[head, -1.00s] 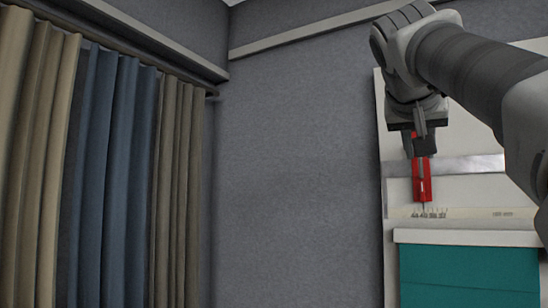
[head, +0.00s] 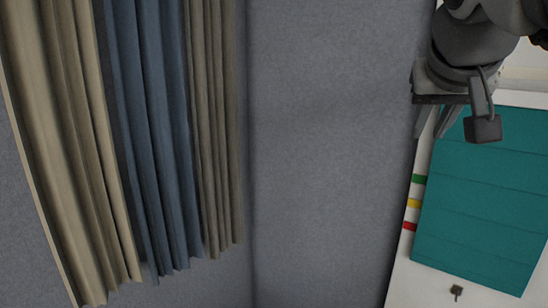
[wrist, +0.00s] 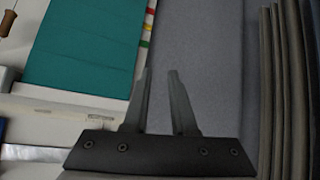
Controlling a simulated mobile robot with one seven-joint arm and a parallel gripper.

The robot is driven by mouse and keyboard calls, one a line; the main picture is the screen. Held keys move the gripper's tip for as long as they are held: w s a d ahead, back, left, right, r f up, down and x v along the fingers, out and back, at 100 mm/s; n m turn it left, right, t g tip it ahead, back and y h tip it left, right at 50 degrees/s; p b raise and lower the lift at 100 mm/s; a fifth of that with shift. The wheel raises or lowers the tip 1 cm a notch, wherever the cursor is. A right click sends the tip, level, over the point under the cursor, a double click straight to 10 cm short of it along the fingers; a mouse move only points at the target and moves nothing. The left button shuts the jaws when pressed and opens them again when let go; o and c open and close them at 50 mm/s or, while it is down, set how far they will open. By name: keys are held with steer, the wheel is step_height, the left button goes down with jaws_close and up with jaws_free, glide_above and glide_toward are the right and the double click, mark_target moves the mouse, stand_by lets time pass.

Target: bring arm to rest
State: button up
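My gripper (head: 432,124) is at the upper right of the head view, beside the left edge of the table. In the wrist view its two dark fingers (wrist: 159,72) stand apart with nothing between them. Behind the fingers there is only grey surface and the table's edge. My gripper touches nothing that I can see.
The white table (head: 400,275) carries a teal cloth (head: 480,200). Green, yellow (head: 413,203) and red marks line its left edge. A small dark thing (head: 456,291) lies near the cloth. Curtains (head: 150,130) hang at left. The grey space between is clear.

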steer(key=s+a+f+n+g+y, duration=0.1)
steer(key=s+f, duration=0.3)
steer(key=f, duration=0.4)
steer(key=s+a+f+n+g+y, duration=0.1)
steer(key=s+a+f, duration=0.3)
steer(key=f, duration=0.5)
steer(key=s+a+f+n+g+y, duration=0.1)
steer(key=s+a+f, duration=0.2)
steer(key=f, duration=0.6)
steer(key=shift+s+a+f, duration=0.15)
steer(key=shift+s+f, duration=0.05)
steer(key=shift+s, duration=0.75)
